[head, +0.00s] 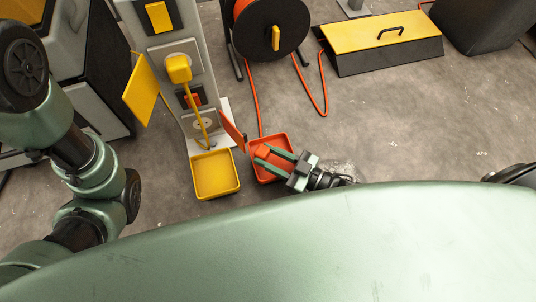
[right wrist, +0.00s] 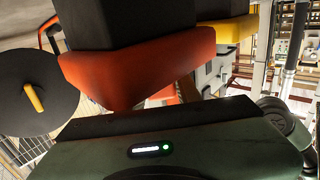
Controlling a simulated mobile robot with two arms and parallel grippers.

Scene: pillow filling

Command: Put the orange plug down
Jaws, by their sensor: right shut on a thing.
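The orange plug (head: 262,152) is a small orange block between the green fingers of my right gripper (head: 270,156) in the head view. The gripper is shut on it, over the orange tray (head: 285,138). I cannot tell whether the plug touches the tray floor. In the right wrist view the gripper body (right wrist: 160,150) fills the bottom and the plug cannot be made out. An orange cord (head: 256,110) runs from the reel to the tray. My left arm is at the left; its gripper is not visible.
A yellow tray (head: 216,190) sits left of the orange one. The socket panel (head: 175,50) behind holds a yellow plug (head: 178,68) and has open yellow (head: 141,90) and orange (head: 234,131) flaps. A cable reel (head: 262,28) and a yellow-lidded box (head: 380,36) stand behind.

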